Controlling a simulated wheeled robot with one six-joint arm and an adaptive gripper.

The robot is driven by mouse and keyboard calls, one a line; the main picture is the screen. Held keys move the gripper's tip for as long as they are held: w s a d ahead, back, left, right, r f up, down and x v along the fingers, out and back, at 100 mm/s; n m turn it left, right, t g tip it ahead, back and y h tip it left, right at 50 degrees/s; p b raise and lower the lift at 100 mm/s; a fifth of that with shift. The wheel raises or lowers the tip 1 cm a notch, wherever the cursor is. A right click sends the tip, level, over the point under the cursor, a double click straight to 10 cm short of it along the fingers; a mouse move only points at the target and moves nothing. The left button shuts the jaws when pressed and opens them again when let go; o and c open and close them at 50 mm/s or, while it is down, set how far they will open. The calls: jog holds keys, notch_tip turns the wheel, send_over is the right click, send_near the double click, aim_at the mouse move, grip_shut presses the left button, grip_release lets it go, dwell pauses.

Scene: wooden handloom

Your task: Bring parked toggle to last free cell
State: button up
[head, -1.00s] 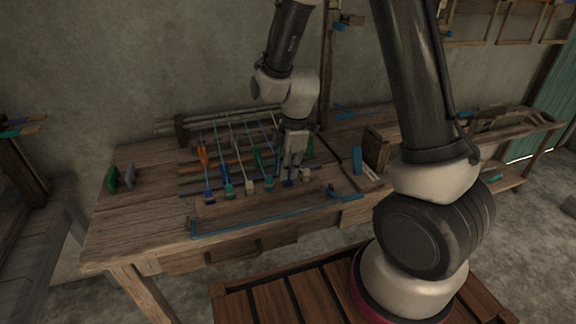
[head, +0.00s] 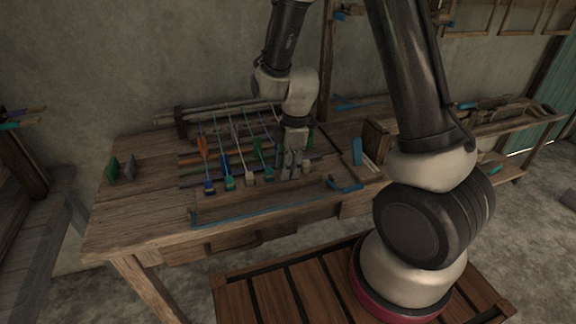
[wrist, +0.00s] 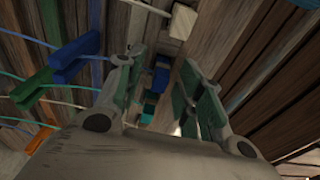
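In the head view my gripper (head: 290,174) points down over the front of the wooden loom table, at the right end of a row of toggles. In the wrist view its two green-padded fingers (wrist: 160,88) stand apart. A blue block (wrist: 162,77) shows in the gap, with a teal piece (wrist: 150,106) near it; I cannot tell whether either touches a finger. The row holds a blue toggle (head: 208,187), a teal one (head: 229,183), a cream one (head: 250,178) and a green one (head: 268,174). A cream block (head: 306,165) sits right of my gripper and shows in the wrist view (wrist: 183,21).
Thin cords run back from the toggles to a rod frame. Orange (head: 203,147), blue (head: 224,163) and green (head: 261,152) pieces lie among them. A wooden box (head: 375,143) stands right. Green and grey pieces stand left.

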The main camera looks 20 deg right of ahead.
notch_tip(320, 180, up, 12)
jog(key=d, duration=0.1)
jog(key=shift+d, duration=0.2)
jog(key=shift+c, duration=0.2)
dwell(1.0)
